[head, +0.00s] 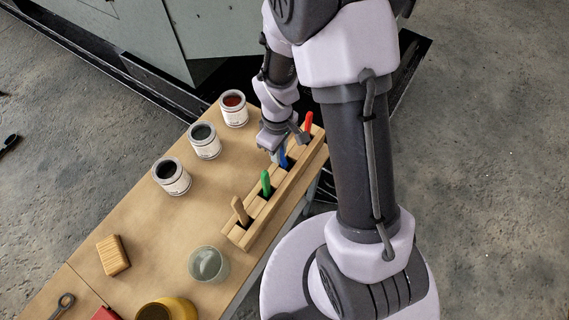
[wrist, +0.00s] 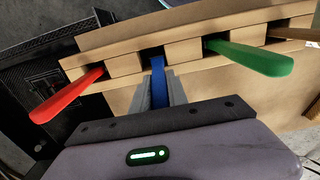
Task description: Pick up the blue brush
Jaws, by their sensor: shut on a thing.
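The blue brush (head: 283,159) stands with its handle up in a slot of the wooden rack (head: 240,239), between a red-handled brush and a green-handled one. In the wrist view, its blue handle (wrist: 158,84) is between the two grey fingers of my gripper (wrist: 160,90). My gripper is shut on the handle, and it also shows from above in the head view (head: 277,150). The lower part of the blue brush is hidden inside the rack.
The red brush (head: 308,122), green brush (head: 266,184) and tan brush (head: 239,210) stand in neighbouring slots. Several paint cans (head: 205,141) line the table's far side. A glass (head: 208,264), a wooden block (head: 113,255) and a yellow container (head: 167,310) stand nearer.

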